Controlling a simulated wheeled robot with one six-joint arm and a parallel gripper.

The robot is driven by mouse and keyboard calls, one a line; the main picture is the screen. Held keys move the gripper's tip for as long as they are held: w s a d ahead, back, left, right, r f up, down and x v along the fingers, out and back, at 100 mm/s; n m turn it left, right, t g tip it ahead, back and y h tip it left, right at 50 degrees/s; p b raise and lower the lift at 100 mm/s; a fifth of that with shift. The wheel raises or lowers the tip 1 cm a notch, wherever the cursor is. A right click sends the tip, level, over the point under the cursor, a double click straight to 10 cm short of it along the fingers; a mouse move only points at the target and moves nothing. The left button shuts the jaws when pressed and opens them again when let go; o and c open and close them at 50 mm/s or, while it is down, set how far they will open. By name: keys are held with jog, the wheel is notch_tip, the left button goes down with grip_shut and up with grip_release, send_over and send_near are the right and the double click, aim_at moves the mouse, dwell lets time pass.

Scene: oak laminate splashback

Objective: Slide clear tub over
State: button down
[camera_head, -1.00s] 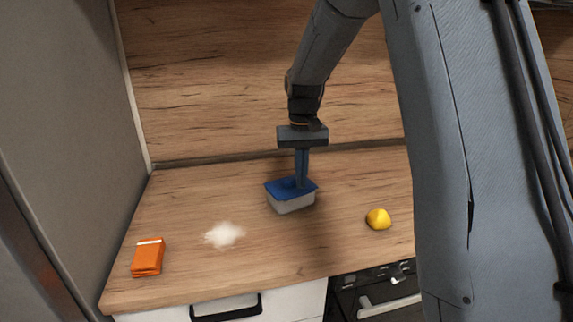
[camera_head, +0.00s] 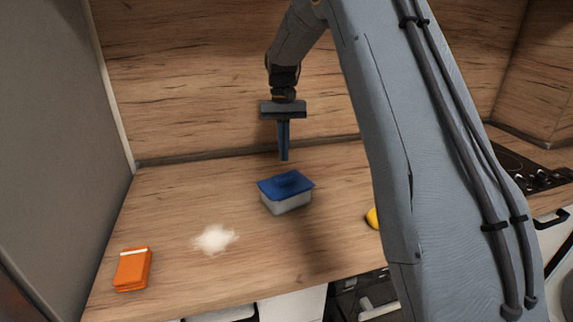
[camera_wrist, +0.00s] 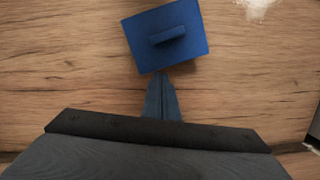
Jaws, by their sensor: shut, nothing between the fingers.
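The clear tub (camera_head: 287,203) with a blue lid (camera_head: 285,184) stands upright on the wooden counter. The lid has a raised blue handle on top. In the wrist view, the blue lid (camera_wrist: 167,38) shows just beyond my fingertips and hides the tub's walls. My gripper (camera_head: 284,158) is shut and empty, pointing down above and behind the tub, apart from it. Its closed fingers (camera_wrist: 162,80) also show in the wrist view.
A white powdery patch (camera_head: 215,239) lies left of the tub. An orange packet (camera_head: 132,269) lies at the front left. A yellow item (camera_head: 373,218) is partly hidden behind my arm at right. A hob (camera_head: 525,168) is at far right. The wooden splashback (camera_head: 200,80) stands behind.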

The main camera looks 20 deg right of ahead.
aim_at(287, 178)
jog(key=s, duration=0.2)
jog(key=s+p, duration=0.1)
jog(key=s, duration=0.2)
jog(key=s+a+p, duration=0.1)
jog(key=s, duration=0.1)
jog(key=shift+s+a+r, duration=0.1)
jog(key=shift+s, duration=0.15)
jog(key=shift+w+f+p, duration=0.2)
jog(key=shift+f+p, duration=0.35)
jog(key=shift+s+f, duration=0.1)
jog(key=shift+f, duration=0.35)
jog(key=shift+f, duration=0.1)
